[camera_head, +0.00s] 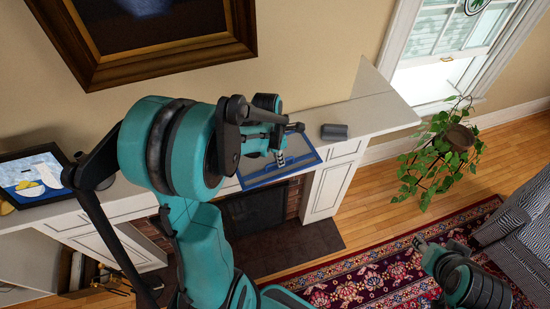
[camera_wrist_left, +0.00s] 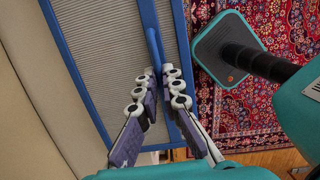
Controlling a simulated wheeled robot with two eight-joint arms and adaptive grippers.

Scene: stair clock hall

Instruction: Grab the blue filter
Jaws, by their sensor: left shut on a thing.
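The blue filter (camera_head: 282,175), a blue frame around a grey pleated panel, is at the mantel's front edge in the head view. It fills the upper left of the left wrist view (camera_wrist_left: 110,60), with a raised blue bar on its frame. My left gripper (camera_head: 281,158) reaches it from above. In the left wrist view its fingers (camera_wrist_left: 162,82) are closed around the blue bar. My right gripper (camera_head: 420,243) is low at the right, away from the filter, and its fingers are too small to judge.
The white mantel (camera_head: 375,113) runs above a fireplace (camera_head: 250,208). A dark grey cylinder (camera_head: 334,132) lies right of the filter. A framed lemon picture (camera_head: 35,177) is at the left. A leafy plant (camera_head: 440,150) and a striped sofa (camera_head: 525,225) stand right, with a patterned rug (camera_head: 370,260) below.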

